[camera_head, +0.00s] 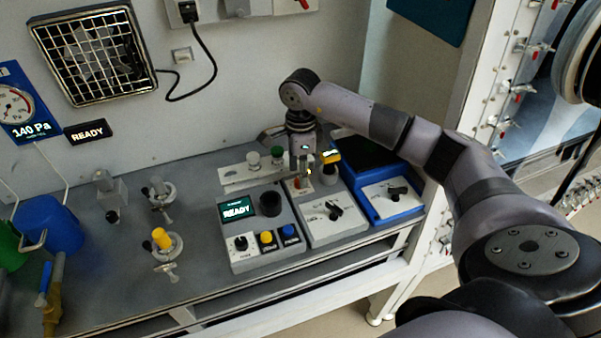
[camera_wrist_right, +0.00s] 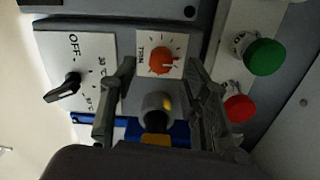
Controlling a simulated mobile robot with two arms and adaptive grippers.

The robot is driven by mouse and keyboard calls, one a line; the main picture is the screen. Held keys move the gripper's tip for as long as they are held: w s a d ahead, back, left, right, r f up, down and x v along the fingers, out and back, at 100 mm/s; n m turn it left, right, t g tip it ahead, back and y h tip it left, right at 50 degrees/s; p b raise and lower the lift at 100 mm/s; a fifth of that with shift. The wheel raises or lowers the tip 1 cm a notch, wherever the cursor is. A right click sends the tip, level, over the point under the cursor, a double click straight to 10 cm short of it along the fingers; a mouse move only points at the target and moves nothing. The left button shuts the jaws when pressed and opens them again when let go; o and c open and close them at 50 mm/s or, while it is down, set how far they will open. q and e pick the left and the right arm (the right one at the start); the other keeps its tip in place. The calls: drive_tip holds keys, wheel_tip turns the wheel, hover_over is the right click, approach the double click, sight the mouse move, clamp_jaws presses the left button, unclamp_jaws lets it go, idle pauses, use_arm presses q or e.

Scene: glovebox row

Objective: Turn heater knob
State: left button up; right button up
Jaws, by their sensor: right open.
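The black heater knob (camera_head: 334,211) sits on a white dial plate on the grey middle unit. In the right wrist view the black knob (camera_wrist_right: 62,89) is at the left, on a plate marked OFF and with degree marks, outside the fingers. My right gripper (camera_head: 303,174) points down over the back of this unit, behind the black knob. In the wrist view my right gripper (camera_wrist_right: 160,74) is open. My left gripper is not in view.
A blue unit (camera_head: 392,204) with a black knob stands to the right. A unit with a READY screen (camera_head: 237,208) stands to the left. Green (camera_wrist_right: 264,56) and red (camera_wrist_right: 238,108) knobs are beside the right finger. A yellow-marked grey cylinder (camera_wrist_right: 157,104) lies between the fingers' bases in view.

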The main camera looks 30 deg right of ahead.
drive_tip(key=shift+f, duration=1.3)
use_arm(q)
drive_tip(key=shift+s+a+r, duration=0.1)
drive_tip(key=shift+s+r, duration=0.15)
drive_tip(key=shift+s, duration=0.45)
use_arm(e)
clamp_jaws()
